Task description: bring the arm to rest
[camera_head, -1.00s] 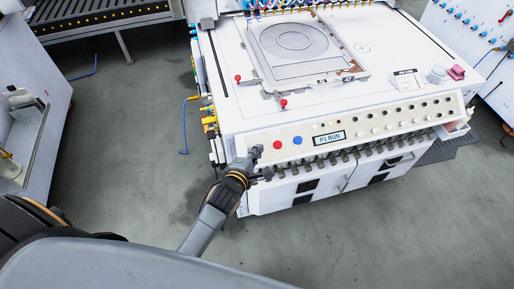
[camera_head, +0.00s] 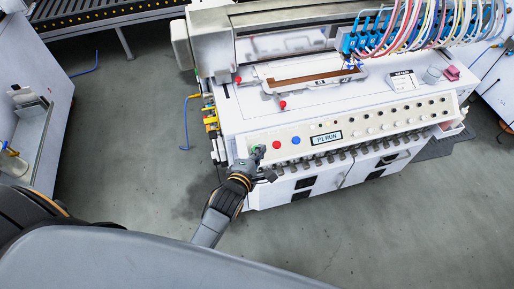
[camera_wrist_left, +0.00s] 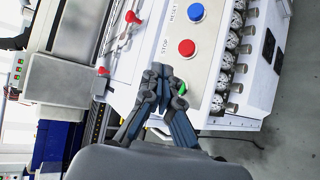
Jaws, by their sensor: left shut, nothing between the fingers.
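My left gripper (camera_head: 259,153) is shut and empty at the left end of the machine's front control panel (camera_head: 350,131). In the left wrist view its closed fingertips (camera_wrist_left: 163,72) lie close by a green button (camera_wrist_left: 182,88), which they partly cover; I cannot tell whether they touch it. A red button (camera_head: 276,145) marked STOP and a blue button (camera_head: 295,140) marked RESET are to the right of the gripper in the head view. The display (camera_head: 326,137) reads "P1 RUN". My right gripper is not in view.
The gantry (camera_head: 290,20) with coloured hoses spans the white machine's top, over the framed plate (camera_head: 300,80). Red-knobbed clamps (camera_head: 282,104) stand at the plate's front left. A cabinet (camera_head: 45,100) is at left. Grey floor in front is free.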

